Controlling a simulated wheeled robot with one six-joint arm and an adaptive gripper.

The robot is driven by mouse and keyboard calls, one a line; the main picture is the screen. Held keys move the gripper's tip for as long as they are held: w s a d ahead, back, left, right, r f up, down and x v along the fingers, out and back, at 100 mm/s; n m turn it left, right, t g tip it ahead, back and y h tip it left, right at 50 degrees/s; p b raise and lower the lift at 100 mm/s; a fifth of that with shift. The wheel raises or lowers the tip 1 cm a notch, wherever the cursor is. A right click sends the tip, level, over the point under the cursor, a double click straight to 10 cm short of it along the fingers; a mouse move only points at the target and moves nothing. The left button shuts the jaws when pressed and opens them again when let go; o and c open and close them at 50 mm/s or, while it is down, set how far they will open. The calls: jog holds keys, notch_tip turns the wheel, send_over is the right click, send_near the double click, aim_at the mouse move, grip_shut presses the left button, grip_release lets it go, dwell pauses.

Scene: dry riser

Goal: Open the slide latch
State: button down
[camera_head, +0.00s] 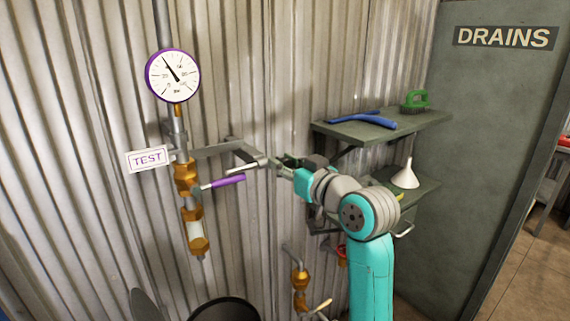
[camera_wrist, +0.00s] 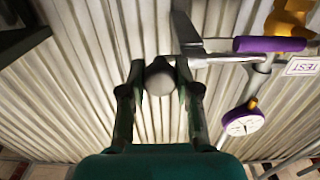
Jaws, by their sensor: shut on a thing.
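The slide latch (camera_head: 222,149) is a grey metal bar on the corrugated wall, beside the vertical test pipe. In the wrist view its grey metal (camera_wrist: 187,35) runs close to the purple-handled lever. My gripper (camera_head: 280,165) is at the right end of the latch. In the wrist view my gripper (camera_wrist: 160,82) has its two fingers on either side of a round grey knob (camera_wrist: 159,76), shut on it. How the knob joins the latch is partly hidden by the fingers and arm.
A purple valve lever (camera_head: 228,181) sticks out just below the latch. A gauge (camera_head: 173,76) and TEST sign (camera_head: 149,159) are left. A shelf (camera_head: 385,128) with a blue tool and green brush, and a white funnel (camera_head: 405,177), are right. A dark bin (camera_head: 225,309) stands below.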

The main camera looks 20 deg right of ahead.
jog(key=w+d, duration=0.2)
jog(key=d, duration=0.3)
jog(key=shift+d, duration=0.35)
jog(key=c, duration=0.8)
grip_release()
jog(key=shift+s, duration=0.1)
jog(key=v, duration=1.2)
